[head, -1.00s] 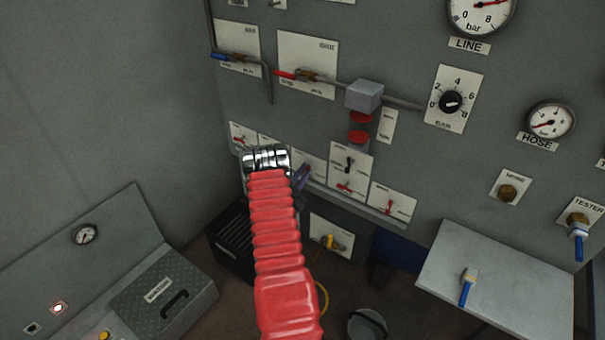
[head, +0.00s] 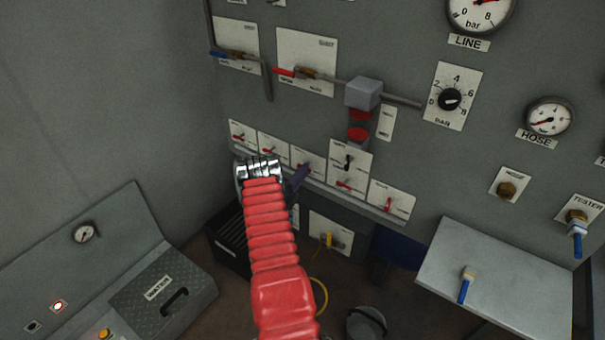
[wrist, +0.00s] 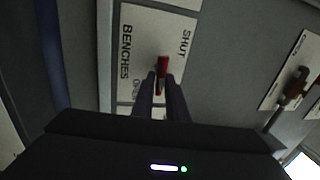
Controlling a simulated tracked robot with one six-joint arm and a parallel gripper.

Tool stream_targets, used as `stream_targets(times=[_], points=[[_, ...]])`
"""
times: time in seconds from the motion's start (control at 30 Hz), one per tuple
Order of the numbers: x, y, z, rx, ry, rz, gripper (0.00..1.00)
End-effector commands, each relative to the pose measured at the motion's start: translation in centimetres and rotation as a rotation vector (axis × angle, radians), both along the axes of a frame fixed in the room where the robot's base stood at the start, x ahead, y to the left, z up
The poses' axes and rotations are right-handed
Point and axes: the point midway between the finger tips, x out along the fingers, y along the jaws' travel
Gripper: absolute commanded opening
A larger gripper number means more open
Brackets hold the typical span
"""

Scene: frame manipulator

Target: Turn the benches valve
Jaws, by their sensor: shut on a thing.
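The benches valve is a red lever (wrist: 162,65) on a white plate (wrist: 140,30) marked BENCHES, SHUT and OPEN in the wrist view. My gripper (wrist: 162,82) has its two dark fingers closed around the lever, one on each side. The lever's lower part is hidden between the fingers, and its exact angle is hard to tell. In the head view my gripper (head: 299,179) shows as a dark purple shape against a plate in the lower row, partly behind my wrist.
Neighbouring plates with red levers sit close by, one at the left (head: 239,137) and one at the right (head: 389,204). A grey bench top (head: 510,285) juts out at the right. A bucket (head: 367,323) stands on the floor below.

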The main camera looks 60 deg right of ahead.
Motion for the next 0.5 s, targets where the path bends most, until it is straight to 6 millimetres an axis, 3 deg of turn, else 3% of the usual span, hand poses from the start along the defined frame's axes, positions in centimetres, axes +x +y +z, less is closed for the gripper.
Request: stream_targets(times=[0.5], points=[[-0.21,-0.05,-0.28,-0.003,-0.049,-0.004,0.00]])
